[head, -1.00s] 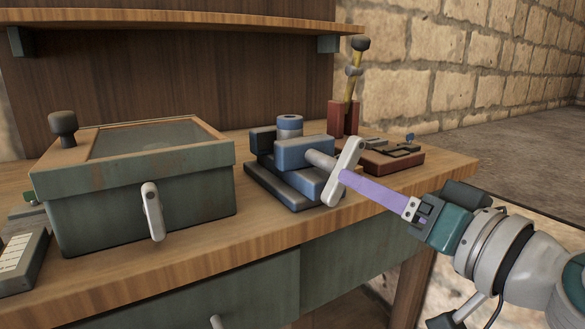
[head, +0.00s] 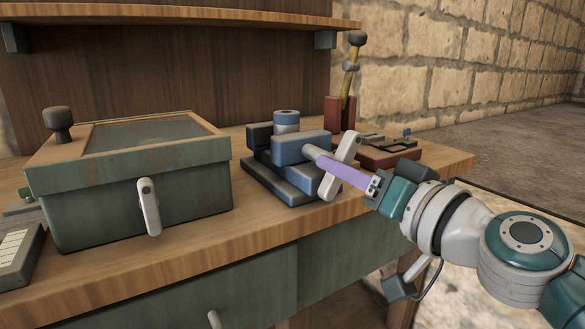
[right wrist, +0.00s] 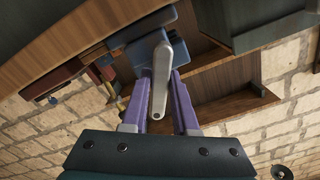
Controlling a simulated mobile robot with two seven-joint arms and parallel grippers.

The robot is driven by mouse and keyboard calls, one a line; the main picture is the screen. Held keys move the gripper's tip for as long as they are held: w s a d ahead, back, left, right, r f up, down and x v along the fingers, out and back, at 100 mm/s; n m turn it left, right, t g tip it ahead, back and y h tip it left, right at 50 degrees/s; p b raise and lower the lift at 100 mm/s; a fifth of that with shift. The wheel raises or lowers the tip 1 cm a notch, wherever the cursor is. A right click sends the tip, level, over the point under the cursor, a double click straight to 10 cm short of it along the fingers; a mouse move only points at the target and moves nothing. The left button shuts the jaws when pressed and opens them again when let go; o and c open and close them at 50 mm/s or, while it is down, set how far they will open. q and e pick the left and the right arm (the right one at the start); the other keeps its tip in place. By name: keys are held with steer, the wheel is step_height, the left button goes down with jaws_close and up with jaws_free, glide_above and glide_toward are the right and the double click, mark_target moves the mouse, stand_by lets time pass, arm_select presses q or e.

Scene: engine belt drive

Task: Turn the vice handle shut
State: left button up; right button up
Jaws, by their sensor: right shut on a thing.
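The blue vice (head: 296,150) stands on the workbench, with a round blue-grey cylinder (head: 286,118) at its top. Its pale grey handle bar (head: 347,148) sits at the front end of the screw and leans, upper end to the right. My right gripper (head: 332,167) has its purple fingers shut on the handle, reaching in from the right. In the right wrist view the handle (right wrist: 170,62) lies between the two fingers, and the vice body (right wrist: 146,50) is just beyond. Part of the screw is hidden behind the fingers. My left gripper is not in view.
A green-grey lidded box (head: 130,190) with a pale lever on its front stands left of the vice. A red block with a yellow-shafted lever (head: 348,80) and a red tray (head: 385,154) are behind and right. A shelf (head: 180,17) runs above.

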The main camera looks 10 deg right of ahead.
jaws_close()
steer(key=shift+m, duration=0.3)
steer(key=m, duration=0.5)
steer(key=shift+w+a+r, duration=0.15)
steer(key=shift+r, duration=0.1)
steer(key=shift+r+m, duration=0.15)
steer(key=shift+m, duration=1.85)
steer(key=shift+r+m, duration=0.1)
steer(key=shift+m, duration=1.2)
steer(key=shift+o, duration=1.5)
jaws_free()
steer(key=o, duration=0.3)
steer(key=shift+s+f, duration=0.2)
steer(key=shift+f, duration=0.05)
